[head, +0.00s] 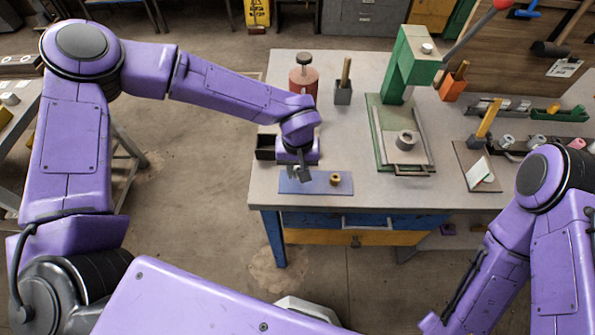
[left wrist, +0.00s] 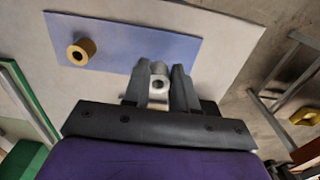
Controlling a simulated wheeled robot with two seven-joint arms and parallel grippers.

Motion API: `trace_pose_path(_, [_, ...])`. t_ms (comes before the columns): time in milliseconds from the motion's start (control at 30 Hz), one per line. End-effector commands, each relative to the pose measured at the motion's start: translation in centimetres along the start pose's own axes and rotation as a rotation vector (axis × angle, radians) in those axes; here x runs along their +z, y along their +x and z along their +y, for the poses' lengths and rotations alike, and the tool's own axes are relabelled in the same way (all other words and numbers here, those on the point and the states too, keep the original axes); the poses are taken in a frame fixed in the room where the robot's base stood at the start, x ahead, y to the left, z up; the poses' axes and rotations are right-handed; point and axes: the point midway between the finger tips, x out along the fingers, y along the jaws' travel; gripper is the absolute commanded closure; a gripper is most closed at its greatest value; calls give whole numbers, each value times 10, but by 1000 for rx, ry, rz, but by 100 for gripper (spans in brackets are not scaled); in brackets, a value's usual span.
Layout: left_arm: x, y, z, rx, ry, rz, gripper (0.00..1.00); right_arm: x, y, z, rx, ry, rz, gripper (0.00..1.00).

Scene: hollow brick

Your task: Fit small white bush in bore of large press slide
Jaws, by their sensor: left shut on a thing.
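My left gripper (head: 301,172) is over the left part of the blue mat near the table's front edge. In the left wrist view its two fingers (left wrist: 158,84) are shut on a small whitish-grey bush (left wrist: 158,72), with a round opening facing the camera. The bush is mostly hidden in the head view. A grey ring-like part with a dark bore (head: 406,139), apparently the large press slide, sits on the base of the green press (head: 413,58). It is to the right of my left gripper. My right gripper is out of view.
A brass bush (head: 335,179) stands on the blue mat (head: 290,186); it also shows in the left wrist view (left wrist: 81,51). A red-brown can (head: 303,80) and a grey holder (head: 343,92) stand behind. The table (head: 365,195) is clear between mat and press.

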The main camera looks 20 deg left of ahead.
Motion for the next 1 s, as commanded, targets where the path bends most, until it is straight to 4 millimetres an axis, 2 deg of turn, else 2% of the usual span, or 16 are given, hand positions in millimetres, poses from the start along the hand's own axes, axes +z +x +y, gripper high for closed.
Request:
trace_pose_path(33, [0,9,-1,-4,0,-4,100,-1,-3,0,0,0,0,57])
trace_pose_path(133, [0,17,-1,-3,1,-3,100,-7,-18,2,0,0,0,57])
trace_pose_path(233, [0,26,-1,-1,0,-1,100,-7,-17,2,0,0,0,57])
trace_pose_path(567, [0,31,-1,-1,-1,0,100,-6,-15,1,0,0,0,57])
trace_pose_path(600, [0,31,-1,-1,-1,0,67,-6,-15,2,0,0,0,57])
trace_pose_path(667, [0,31,-1,-1,-1,0,48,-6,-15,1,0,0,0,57])
trace_pose_path(1000, [0,33,0,0,-1,0,48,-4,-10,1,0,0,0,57])
